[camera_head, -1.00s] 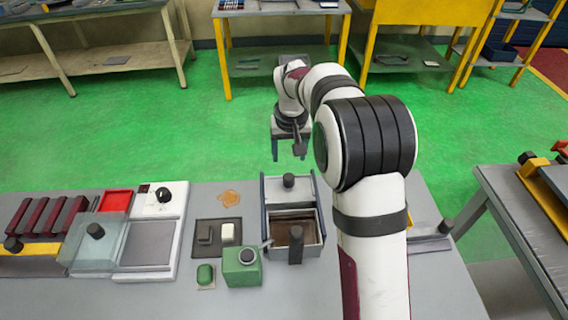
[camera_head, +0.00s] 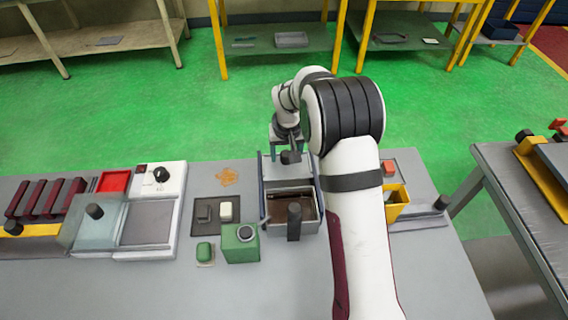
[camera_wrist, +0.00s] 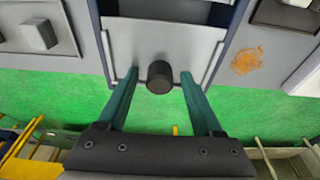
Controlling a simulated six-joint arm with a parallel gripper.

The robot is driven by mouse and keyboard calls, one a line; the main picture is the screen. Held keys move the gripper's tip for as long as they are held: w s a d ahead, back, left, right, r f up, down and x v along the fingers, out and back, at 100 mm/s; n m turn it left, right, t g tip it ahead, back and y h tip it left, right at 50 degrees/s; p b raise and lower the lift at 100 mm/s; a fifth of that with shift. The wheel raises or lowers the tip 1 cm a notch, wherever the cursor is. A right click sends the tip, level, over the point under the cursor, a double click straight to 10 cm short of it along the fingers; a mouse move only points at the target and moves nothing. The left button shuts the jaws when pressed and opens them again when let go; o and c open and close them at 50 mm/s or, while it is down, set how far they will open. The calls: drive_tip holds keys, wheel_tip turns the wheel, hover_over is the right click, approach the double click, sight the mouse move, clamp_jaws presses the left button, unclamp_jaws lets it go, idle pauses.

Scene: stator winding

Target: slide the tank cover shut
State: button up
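The tank (camera_head: 268,228) is a grey box with an open front part that shows a brown inside. Its grey sliding cover (camera_head: 275,178) lies at the far end of the tank and leaves the near part uncovered. The cover's round black knob (camera_head: 290,157) stands on top of the cover, and it also shows in the wrist view (camera_wrist: 160,77). My gripper (camera_wrist: 159,72) is open, with one teal finger on each side of the knob and a visible gap on both sides. The fingertips' height relative to the knob is hard to judge.
A black upright post (camera_head: 294,222) stands at the tank's near side. A green box (camera_head: 240,243) with a round button stands to the left, by a dark tray (camera_head: 203,215). A yellow bin (camera_head: 397,205) is to the right, partly behind my arm.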

drive_tip(key=shift+s+f, duration=0.3)
drive_tip(key=shift+f, duration=0.1)
drive_tip(key=shift+c, duration=1.4)
drive_tip(key=shift+s, duration=0.8)
drive_tip(key=shift+c, duration=0.7)
drive_tip(key=shift+s, duration=4.35)
drive_tip(key=o, duration=0.7)
drive_tip(key=shift+s, duration=0.1)
drive_tip(key=shift+o, duration=0.2)
drive_tip(key=w+v, duration=0.1)
drive_tip(key=v, duration=0.5)
drive_tip(key=shift+w+r, duration=0.25)
drive_tip(key=shift+w, duration=0.05)
drive_tip(key=s+r+m+g+y, duration=0.1)
drive_tip(key=s+r, duration=0.3)
drive_tip(key=s, duration=0.9)
drive_tip(key=s+d+r+m+g, duration=0.1)
drive_tip(key=s+r+m, duration=0.3)
drive_tip(key=s, duration=1)
drive_tip(key=shift+r+m+g+y, duration=0.25)
drive_tip(key=shift+m+g+y, duration=0.05)
drive_tip(key=shift+y, duration=0.1)
